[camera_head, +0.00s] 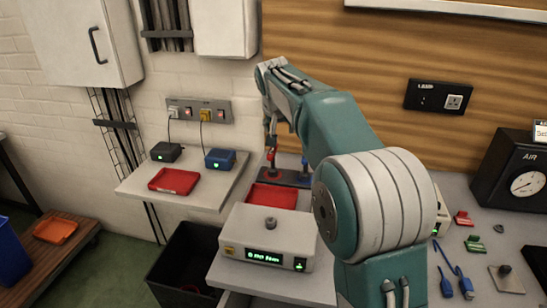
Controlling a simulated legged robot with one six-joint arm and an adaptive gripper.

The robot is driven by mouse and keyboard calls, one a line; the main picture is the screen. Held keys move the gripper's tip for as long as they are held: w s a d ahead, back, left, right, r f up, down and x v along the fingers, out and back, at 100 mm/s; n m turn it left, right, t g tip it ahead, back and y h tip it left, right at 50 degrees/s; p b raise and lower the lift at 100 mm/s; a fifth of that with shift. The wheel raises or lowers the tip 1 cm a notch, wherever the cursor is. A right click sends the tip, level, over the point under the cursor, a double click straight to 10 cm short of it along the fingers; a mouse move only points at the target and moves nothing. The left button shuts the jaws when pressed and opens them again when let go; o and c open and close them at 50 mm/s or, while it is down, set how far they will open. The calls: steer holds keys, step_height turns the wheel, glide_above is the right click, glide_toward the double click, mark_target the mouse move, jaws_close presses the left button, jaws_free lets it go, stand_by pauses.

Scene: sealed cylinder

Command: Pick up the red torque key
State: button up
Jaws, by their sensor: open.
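The red torque key (271,157) stands upright in a dark blue-grey holder (291,179) at the back of the workbench. My gripper (271,138) points down at the top of the key. It is small and partly merged with the dark parts of my arm. The fingers are open, at or just above the key's upper end; I cannot tell whether they touch it. A blue key (305,165) stands in the same holder to the right, partly behind my arm.
A red tray (272,197) lies in front of the holder, behind a grey torque tester (267,239) with a green display. Another red tray (174,181) lies on the left shelf beside black (166,152) and blue (220,159) boxes. A black bin (190,265) stands below.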

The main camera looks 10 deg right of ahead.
steer(key=m, duration=0.1)
glide_toward(272, 149)
steer(key=shift+h, duration=0.3)
steer(key=x, duration=0.5)
steer(key=shift+w+a+f, duration=0.15)
steer(key=shift+w+f, duration=0.05)
steer(key=shift+w, duration=0.25)
steer(key=x, duration=0.5)
steer(key=shift+f, duration=0.15)
steer(key=shift+s, duration=0.1)
jaws_close()
